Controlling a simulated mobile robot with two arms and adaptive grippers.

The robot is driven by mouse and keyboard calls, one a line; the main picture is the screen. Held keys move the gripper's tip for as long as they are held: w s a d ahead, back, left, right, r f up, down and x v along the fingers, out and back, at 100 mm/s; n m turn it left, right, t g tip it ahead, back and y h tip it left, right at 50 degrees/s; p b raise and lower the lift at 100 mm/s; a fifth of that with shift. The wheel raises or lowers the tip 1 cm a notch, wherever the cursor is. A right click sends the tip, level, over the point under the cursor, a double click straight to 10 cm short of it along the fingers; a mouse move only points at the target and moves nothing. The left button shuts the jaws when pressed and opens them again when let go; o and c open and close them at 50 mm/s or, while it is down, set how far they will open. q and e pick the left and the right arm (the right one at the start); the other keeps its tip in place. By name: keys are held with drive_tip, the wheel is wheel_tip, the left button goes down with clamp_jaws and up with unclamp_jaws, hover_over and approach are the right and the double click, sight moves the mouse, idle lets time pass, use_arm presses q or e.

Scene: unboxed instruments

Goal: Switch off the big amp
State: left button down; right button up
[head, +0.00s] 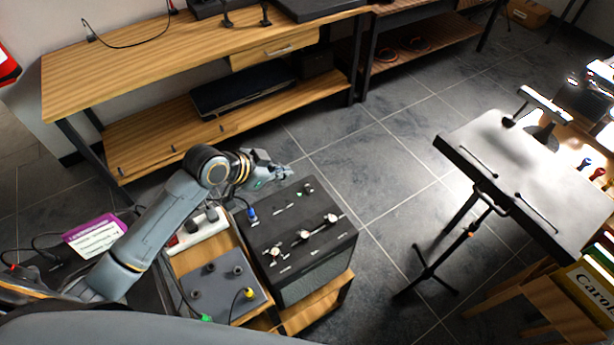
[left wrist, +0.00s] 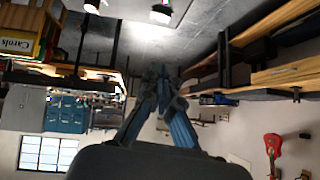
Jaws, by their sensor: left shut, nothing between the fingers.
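The big amp (head: 310,268) is a black box standing on a wooden stand in the middle of the head view. Its top panel carries several silver knobs (head: 303,236) and a blue plug (head: 251,214) at the left edge. Which control is the power switch is too small to tell. My left gripper (head: 284,172) is shut and empty, over the far edge of the amp's top; whether it touches is unclear. In the left wrist view its closed fingers (left wrist: 158,88) show, and the amp is not recognisable there. My right gripper is not in view.
A grey control box (head: 222,287) with knobs and cables sits left of the amp, beside a white power strip (head: 200,228). A wooden workbench (head: 150,60) stands behind. Clear floor (head: 385,190) lies between.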

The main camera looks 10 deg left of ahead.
use_arm(q)
drive_tip(key=p, duration=0.2)
hover_over(310, 188)
drive_tip(key=s+a, duration=0.1)
drive_tip(key=f, duration=0.6)
drive_tip(key=shift+s+a+f, duration=0.1)
drive_tip(key=shift+a+f, duration=0.1)
drive_tip(key=shift+f, duration=0.15)
drive_tip(key=f, duration=0.3)
drive_tip(key=shift+w+a+f, duration=0.1)
drive_tip(key=shift+w+f, duration=0.05)
drive_tip(key=shift+w, duration=0.05)
drive_tip(key=shift+f, duration=0.45)
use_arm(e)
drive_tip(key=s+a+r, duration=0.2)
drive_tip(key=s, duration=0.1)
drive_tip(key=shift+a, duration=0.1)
